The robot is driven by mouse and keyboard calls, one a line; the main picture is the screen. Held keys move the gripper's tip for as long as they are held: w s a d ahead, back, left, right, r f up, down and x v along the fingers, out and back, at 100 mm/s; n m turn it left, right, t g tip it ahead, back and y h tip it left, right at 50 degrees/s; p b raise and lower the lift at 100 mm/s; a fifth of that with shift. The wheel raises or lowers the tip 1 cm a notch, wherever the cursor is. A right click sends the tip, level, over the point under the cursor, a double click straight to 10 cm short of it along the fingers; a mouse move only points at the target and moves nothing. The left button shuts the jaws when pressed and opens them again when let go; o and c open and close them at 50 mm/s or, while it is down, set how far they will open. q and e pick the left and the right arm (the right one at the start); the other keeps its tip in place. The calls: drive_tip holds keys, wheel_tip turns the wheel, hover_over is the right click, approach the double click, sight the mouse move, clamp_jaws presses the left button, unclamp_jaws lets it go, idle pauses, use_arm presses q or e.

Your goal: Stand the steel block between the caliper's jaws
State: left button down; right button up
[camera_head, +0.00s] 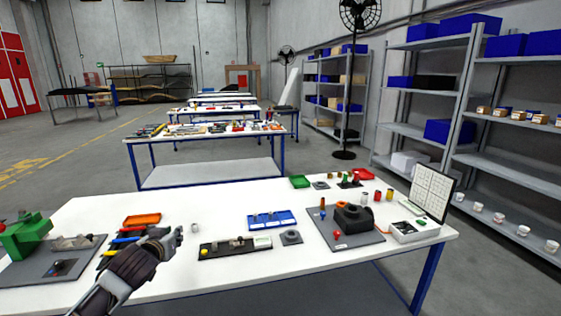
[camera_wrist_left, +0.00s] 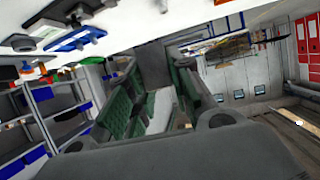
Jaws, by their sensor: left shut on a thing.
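My left gripper (camera_head: 172,238) reaches over the front left part of the white table (camera_head: 330,265), above its surface. In the left wrist view its green-padded fingers (camera_wrist_left: 155,98) are closed around a pale grey piece (camera_wrist_left: 160,118), which seems to be the steel block; its outline is mostly hidden. A black tray (camera_head: 210,252) with small metal pieces and a white label lies right of the gripper. I cannot clearly make out the caliper or the gap between its jaws at this size. My right gripper is not in view.
A blue tray (camera_head: 270,219), an orange tray (camera_head: 142,220) and a small metal cylinder (camera_head: 194,228) are near the gripper. A green machine (camera_head: 25,235) stands on the left. A grey mat (camera_head: 330,240) bears a dark fixture (camera_head: 353,218) on the right.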

use_arm(q)
drive_tip(key=s+d+f, duration=0.5)
drive_tip(key=s+f, duration=0.2)
drive_tip(key=f, duration=0.2)
drive_tip(key=s+d+f+m+h, duration=0.1)
drive_tip(key=s+d+f, duration=0.5)
drive_tip(key=s+f, duration=0.2)
drive_tip(key=shift+s+d+f+h, duration=0.25)
drive_tip(key=shift+f+h, duration=0.05)
drive_tip(key=shift+f, duration=0.8)
drive_tip(key=shift+w+r, duration=0.1)
drive_tip(key=shift+r, duration=0.05)
